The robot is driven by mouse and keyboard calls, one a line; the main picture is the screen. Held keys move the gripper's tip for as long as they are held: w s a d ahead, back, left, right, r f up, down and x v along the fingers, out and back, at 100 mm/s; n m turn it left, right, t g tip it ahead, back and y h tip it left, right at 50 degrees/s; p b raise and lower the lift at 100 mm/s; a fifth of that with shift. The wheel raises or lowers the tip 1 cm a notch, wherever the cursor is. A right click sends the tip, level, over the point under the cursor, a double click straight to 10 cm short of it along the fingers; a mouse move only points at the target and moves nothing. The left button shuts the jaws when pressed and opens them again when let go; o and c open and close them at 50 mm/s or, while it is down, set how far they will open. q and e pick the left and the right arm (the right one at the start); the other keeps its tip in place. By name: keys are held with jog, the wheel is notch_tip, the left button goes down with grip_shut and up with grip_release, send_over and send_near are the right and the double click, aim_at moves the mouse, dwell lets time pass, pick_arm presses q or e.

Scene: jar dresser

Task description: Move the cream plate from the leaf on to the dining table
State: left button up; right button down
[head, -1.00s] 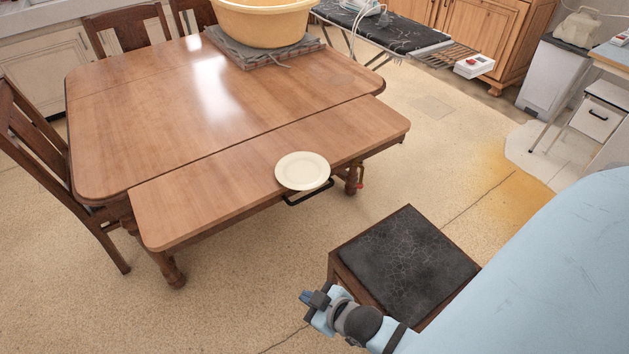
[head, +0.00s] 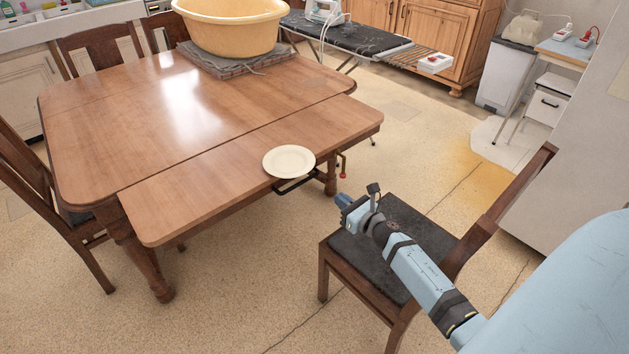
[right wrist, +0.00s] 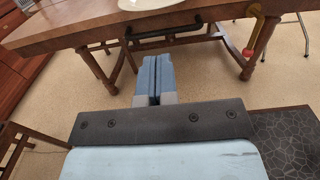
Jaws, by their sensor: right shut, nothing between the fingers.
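The cream plate (head: 289,161) lies flat on the leaf (head: 215,190), near the leaf's front edge and above a black handle (head: 295,185). The leaf runs along the near side of the dining table (head: 130,125). My right gripper (head: 342,200) is shut and empty, over the chair seat and apart from the plate, to its lower right. In the right wrist view, the gripper (right wrist: 154,75) points at the table edge, and part of the plate (right wrist: 140,4) shows at the top. My left gripper is not in view.
A chair with a black seat (head: 400,225) stands below my right arm. A red-knobbed crank (head: 342,168) hangs beside the handle. The leaf left of the plate is bare.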

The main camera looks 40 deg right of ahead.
aim_at(305, 171)
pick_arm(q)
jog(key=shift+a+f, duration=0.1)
pick_arm(e)
jog(key=w+a, duration=0.1)
jog(key=w, duration=1.1)
jog(key=shift+w, duration=0.35)
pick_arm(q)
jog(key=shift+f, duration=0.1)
pick_arm(e)
jog(key=shift+w+f+b, duration=0.15)
jog(key=shift+w+b, duration=0.2)
jog(key=shift+b, duration=0.05)
jog(key=shift+w+a+b, duration=0.15)
jog(key=shift+w+b, duration=0.75)
jog(key=shift+w, duration=0.6)
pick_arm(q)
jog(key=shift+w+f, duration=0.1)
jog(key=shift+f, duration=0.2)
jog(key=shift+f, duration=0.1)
